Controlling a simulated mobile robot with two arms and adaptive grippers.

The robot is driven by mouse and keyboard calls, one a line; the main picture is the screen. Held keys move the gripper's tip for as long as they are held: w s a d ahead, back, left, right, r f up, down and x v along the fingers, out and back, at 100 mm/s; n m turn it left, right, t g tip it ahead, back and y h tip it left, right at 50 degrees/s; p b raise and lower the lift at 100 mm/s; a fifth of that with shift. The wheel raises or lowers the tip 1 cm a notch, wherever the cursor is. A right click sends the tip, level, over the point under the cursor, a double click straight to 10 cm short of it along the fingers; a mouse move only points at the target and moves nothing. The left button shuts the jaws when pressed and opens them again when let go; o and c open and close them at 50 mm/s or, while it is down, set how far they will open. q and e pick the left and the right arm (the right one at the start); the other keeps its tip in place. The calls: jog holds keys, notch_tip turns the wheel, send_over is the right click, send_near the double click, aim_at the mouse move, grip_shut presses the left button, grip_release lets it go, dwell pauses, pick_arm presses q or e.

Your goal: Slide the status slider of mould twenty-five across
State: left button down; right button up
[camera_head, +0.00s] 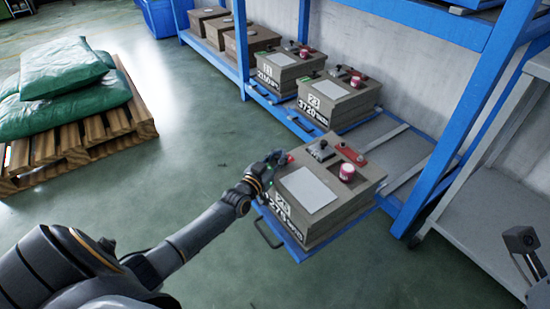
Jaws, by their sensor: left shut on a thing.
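A grey-brown mould box (325,200) sits on a pulled-out blue tray at the front of the rack; its front number is partly legible and looks like 25.
Two similar moulds (338,106) (283,74) stand on the rack behind, with plainer boxes beyond. A blue rack post (462,115) rises to the right, beside a grey table (500,215). A pallet with green sacks (55,75) is at left. The floor between is clear.

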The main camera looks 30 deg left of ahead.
pick_arm(q)
jog(key=c, duration=1.3)
grip_release()
jog(key=shift+d, duration=0.25)
jog(key=shift+o, duration=0.2)
jog(key=shift+s, duration=0.1)
jog(key=s, duration=1.2)
jog(key=shift+o, duration=0.2)
